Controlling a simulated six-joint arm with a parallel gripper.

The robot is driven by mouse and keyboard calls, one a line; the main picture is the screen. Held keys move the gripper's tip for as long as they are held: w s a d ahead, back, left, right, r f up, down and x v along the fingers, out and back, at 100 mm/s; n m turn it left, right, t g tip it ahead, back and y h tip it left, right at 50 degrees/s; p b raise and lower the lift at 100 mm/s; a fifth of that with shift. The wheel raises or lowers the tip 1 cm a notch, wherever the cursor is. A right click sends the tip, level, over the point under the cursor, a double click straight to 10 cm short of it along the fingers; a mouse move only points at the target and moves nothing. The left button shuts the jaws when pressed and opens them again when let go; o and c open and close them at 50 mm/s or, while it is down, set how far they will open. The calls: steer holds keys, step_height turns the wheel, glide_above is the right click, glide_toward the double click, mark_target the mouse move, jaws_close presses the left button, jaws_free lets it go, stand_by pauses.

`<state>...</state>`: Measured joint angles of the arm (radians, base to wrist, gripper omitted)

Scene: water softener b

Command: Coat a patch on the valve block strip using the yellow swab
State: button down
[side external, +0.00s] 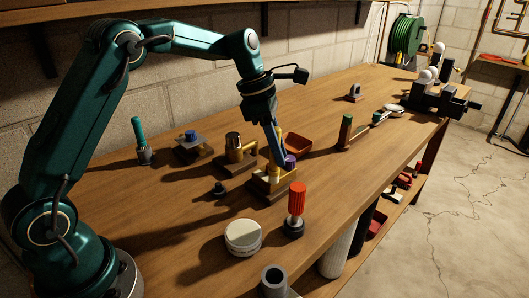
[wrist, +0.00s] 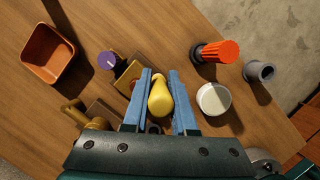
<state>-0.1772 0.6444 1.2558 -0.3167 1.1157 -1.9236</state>
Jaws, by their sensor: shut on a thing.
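My gripper (side external: 280,157) is shut on the yellow swab (wrist: 160,99). In the wrist view, the swab's rounded yellow body lies between the two blue fingers of my gripper (wrist: 161,76). The valve block (side external: 270,186), a brass-coloured piece on a brown base with a purple knob (side external: 290,161), sits directly below my gripper in the side view. In the wrist view, the purple knob (wrist: 107,60) and part of the valve block (wrist: 129,74) lie left of the fingers. The fingers hide part of the block. I cannot tell whether the swab touches the strip.
An orange-brown bin (side external: 299,146) stands behind the block. A red-handled tool (side external: 296,203), a round white-lidded tin (side external: 242,237) and a grey cup (side external: 274,279) stand toward the front edge. A brass fitting (side external: 236,150) stands left of the block.

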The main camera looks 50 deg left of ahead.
mark_target(279, 128)
steer(key=shift+r, duration=2.85)
steer(key=shift+r, duration=1.5)
